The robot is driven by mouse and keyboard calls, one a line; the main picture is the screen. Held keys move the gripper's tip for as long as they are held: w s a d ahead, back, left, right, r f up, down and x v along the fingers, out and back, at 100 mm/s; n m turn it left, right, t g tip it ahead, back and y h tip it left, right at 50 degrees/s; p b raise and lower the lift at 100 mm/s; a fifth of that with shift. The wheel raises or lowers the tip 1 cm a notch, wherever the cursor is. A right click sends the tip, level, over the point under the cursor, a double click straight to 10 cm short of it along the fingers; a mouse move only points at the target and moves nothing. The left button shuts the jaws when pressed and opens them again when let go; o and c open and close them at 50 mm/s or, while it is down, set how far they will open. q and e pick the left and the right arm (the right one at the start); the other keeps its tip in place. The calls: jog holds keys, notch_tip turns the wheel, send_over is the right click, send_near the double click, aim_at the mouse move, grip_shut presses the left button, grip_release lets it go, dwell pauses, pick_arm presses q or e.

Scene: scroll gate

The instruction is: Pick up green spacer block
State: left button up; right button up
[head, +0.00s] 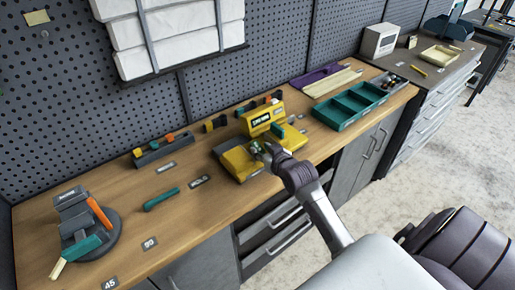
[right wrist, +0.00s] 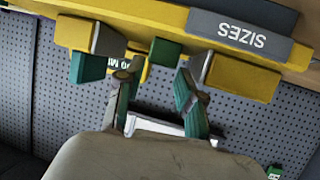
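A small dark green block (right wrist: 165,52), which looks like the green spacer block, shows in the right wrist view by the yellow fixture (right wrist: 245,78). My right gripper (right wrist: 157,82) is open, with its fingers apart on either side of the block's line. The block appears just beyond the fingertips; I cannot tell whether they touch it. In the head view my right gripper (head: 262,151) is at the yellow fixture (head: 238,162) on the wooden bench, and a bit of green shows at its fingers. A teal block (head: 279,130) sits beside them. My left gripper is not in view.
A teal compartment tray (head: 350,106) stands right of the fixture. A teal-handled tool (head: 161,199) lies on the bench (head: 120,185) to the left. A grey round stand (head: 90,240) is at far left. The pegboard wall (head: 60,110) rises behind.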

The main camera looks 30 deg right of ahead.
aim_at(257, 146)
jog(key=p+x, duration=0.1)
jog(key=x, duration=0.2)
jog(key=shift+w+d+f, duration=0.1)
jog(key=shift+w+d, duration=0.05)
jog(key=shift+w, duration=0.15)
jog(key=shift+w+f, duration=0.25)
jog(key=shift+w, duration=0.2)
grip_shut()
